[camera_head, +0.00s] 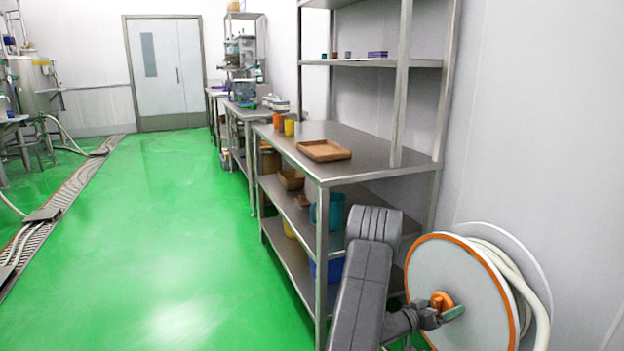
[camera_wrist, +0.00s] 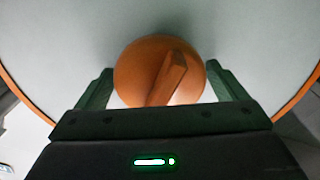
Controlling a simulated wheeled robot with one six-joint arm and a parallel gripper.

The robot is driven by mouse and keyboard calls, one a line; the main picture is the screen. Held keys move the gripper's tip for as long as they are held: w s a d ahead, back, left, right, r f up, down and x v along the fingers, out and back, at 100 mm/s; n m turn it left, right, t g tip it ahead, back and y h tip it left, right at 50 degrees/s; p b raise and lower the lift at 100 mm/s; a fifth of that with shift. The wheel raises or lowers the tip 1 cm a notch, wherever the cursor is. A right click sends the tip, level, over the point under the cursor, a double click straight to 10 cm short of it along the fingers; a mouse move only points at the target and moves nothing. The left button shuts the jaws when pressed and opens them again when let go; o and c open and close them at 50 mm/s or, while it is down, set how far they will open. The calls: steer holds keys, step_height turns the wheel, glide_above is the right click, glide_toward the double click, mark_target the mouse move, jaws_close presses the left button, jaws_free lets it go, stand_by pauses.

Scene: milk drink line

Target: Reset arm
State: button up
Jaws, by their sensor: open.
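My gripper (camera_wrist: 160,78) is open in the wrist view, its two dark green fingers on either side of a round orange knob (camera_wrist: 135,72) with a raised bar across it. A narrow gap shows beside the knob, and I cannot tell whether either finger touches it. In the head view my gripper (camera_head: 452,313) is at the centre of a hose reel (camera_head: 425,268), beside its orange hub. The reel has a pale disc face with an orange rim. My grey arm reaches it from the lower middle.
A steel shelf table (camera_head: 300,137) stands left of the reel, with a brown tray (camera_head: 324,150) on top. A teal pitcher (camera_head: 335,210) sits on its lower shelf, near my arm. White hose (camera_head: 510,275) is wound behind the disc. Green floor (camera_head: 150,240) is clear at left.

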steer(key=m+b, duration=0.2)
steer(key=m, duration=0.3)
steer(key=m+b, duration=0.1)
steer(key=m, duration=0.3)
steer(key=shift+m, duration=0.4)
